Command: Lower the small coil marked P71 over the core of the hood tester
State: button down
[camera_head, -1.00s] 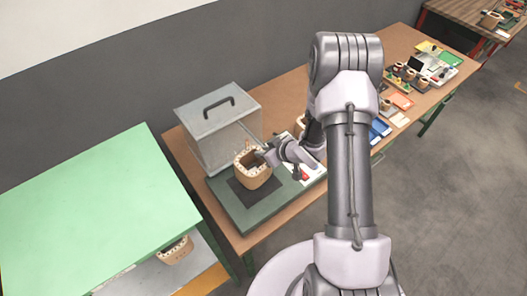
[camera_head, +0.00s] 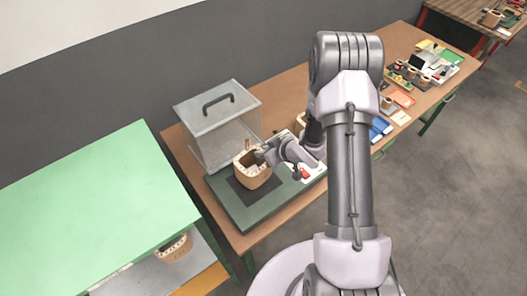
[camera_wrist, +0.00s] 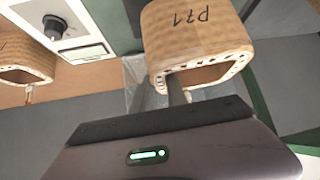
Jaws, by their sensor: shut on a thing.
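The tan coil marked P71 (camera_wrist: 203,38) shows its lettered side and slotted rim in the wrist view. In the head view the same coil (camera_head: 253,174) is over the dark square of the hood tester's green base (camera_head: 239,217). My gripper (camera_head: 263,155) is shut on the coil's rim at its upper right. The tester's clear hood (camera_head: 205,140), with a dark handle, stands behind the coil. A small tan piece shows above the coil's rim. The core is not clearly seen, and I cannot tell whether the coil touches the base.
A control panel with a dark knob (camera_wrist: 54,27) and another tan coil (camera_wrist: 22,62) are beside the tester. A green-topped bench (camera_head: 90,205) stands at left, with a coil (camera_head: 174,249) on its lower shelf. Several small items lie along the bench to the right.

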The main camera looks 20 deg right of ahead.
jog(key=shift+f, duration=0.1)
jog(key=shift+f+b, duration=1.65)
jog(key=shift+f, duration=0.1)
jog(key=shift+f+b, duration=1)
jog(key=shift+b, duration=0.05)
jog(key=c, duration=1.3)
grip_release()
jog(key=shift+d, duration=0.1)
jog(key=shift+o, duration=0.2)
jog(key=shift+c, duration=1.1)
jog(key=shift+o, duration=1.4)
